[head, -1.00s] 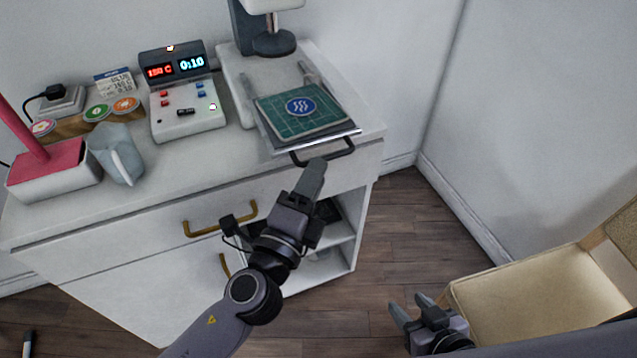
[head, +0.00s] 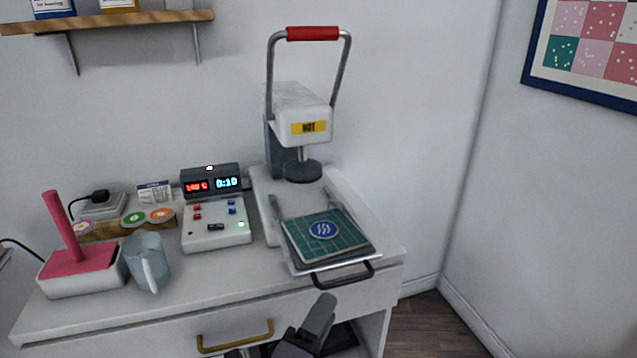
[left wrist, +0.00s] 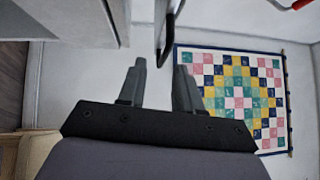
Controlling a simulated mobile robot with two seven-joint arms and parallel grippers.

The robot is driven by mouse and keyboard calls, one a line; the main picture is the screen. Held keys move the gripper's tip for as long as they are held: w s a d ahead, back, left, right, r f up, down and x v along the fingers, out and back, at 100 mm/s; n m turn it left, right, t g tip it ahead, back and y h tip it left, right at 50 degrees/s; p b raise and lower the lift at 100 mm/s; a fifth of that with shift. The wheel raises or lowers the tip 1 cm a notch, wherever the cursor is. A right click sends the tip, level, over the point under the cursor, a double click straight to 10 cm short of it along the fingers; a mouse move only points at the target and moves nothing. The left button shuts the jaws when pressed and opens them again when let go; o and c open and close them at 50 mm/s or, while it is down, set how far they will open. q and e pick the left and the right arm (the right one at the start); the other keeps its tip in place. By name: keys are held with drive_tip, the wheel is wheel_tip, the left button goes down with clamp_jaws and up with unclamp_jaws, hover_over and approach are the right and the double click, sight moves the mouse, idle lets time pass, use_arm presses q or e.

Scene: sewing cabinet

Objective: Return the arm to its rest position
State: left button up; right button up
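My left gripper (head: 322,303) shows at the bottom of the head view, just in front of and below the dark handle (head: 342,279) of the press tray. Most of its arm is cut off by the lower edge. In the left wrist view its two fingers (left wrist: 160,82) stand apart with nothing between them, so it is open and empty. A dark curved bar (left wrist: 166,40) lies beyond the fingertips there. My right gripper is out of view.
The heat press (head: 310,110) stands on the white cabinet, its red-gripped lever raised. A green mat (head: 300,240) with a blue round emblem lies on its tray. The control box (head: 215,235), a grey mug (head: 148,262) and a pink-and-white holder (head: 80,270) stand left. Floor shows right.

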use_arm(q)
drive_tip(key=s+a+f+n+g+y+p, duration=0.3)
drive_tip(key=s+a+f+n, duration=0.4)
drive_tip(key=a+n, duration=0.3)
drive_tip(key=s+a+f+n+g+y+p, duration=0.3)
drive_tip(key=s+a+f+n+p, duration=0.2)
drive_tip(key=s+a+n, duration=0.4)
drive_tip(key=a+f+n, duration=0.1)
drive_tip(key=a+n, duration=0.1)
drive_tip(key=n, duration=0.1)
drive_tip(key=shift+s+a+f+g+y, duration=0.15)
drive_tip(key=shift+f+g+y, duration=0.15)
drive_tip(key=shift+f+g, duration=0.1)
idle(0.5)
